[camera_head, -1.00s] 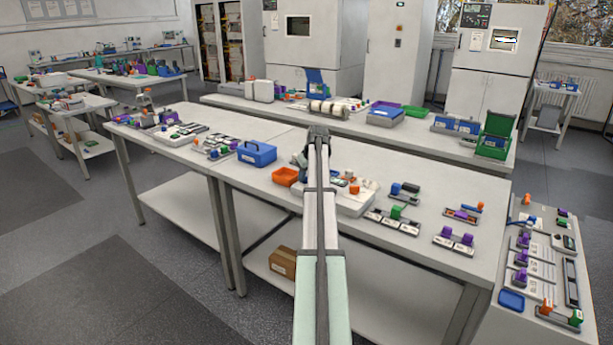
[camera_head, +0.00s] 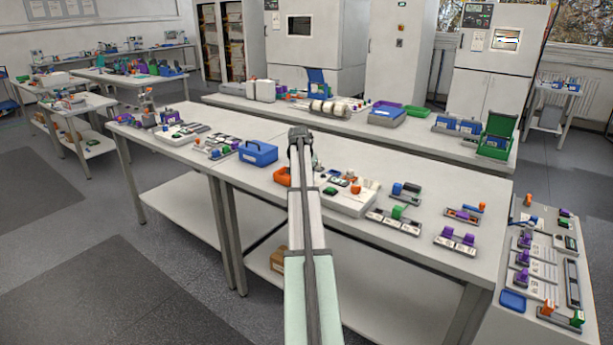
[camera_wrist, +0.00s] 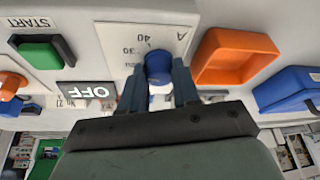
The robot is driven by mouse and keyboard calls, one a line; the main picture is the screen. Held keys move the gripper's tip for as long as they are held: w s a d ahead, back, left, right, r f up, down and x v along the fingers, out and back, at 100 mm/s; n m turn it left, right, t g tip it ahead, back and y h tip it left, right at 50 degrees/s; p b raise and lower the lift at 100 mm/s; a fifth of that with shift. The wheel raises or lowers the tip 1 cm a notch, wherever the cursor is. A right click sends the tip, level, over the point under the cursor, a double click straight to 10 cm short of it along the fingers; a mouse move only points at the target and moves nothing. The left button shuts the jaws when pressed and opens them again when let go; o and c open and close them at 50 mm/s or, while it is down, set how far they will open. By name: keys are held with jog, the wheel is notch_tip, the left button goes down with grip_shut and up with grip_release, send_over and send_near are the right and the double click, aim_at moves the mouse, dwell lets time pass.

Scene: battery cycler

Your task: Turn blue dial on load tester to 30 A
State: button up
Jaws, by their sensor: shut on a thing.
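In the wrist view my gripper (camera_wrist: 158,68) has its two dark fingers on either side of the blue dial (camera_wrist: 157,60) and is shut on it. The dial sits on a pale panel (camera_wrist: 112,42) of the load tester, whose printed scale shows 30, 40 and the letter A, turned upside down. I cannot make out the dial's pointer or its exact reading. In the head view the load tester (camera_head: 350,202) is a white box on the near bench. My arm reaches to its left end; the dial and fingertips are hidden there.
In the wrist view a green START switch (camera_wrist: 40,52), an OFF label (camera_wrist: 88,90) and an orange knob (camera_wrist: 10,85) are on the left. An orange bin (camera_wrist: 235,57) and a blue box (camera_wrist: 288,90) stand close on the right. Small devices lie along the bench (camera_head: 400,247).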

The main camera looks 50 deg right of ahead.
jog(key=shift+m+g, duration=0.3)
jog(key=shift+m, duration=0.3)
jog(key=o, duration=1.1)
jog(key=shift+c, duration=0.2)
jog(key=w+v, duration=0.1)
jog(key=v, duration=1.2)
jog(key=shift+s+a+r, duration=0.15)
jog(key=shift+s+r, duration=0.25)
jog(key=shift+s, duration=0.05)
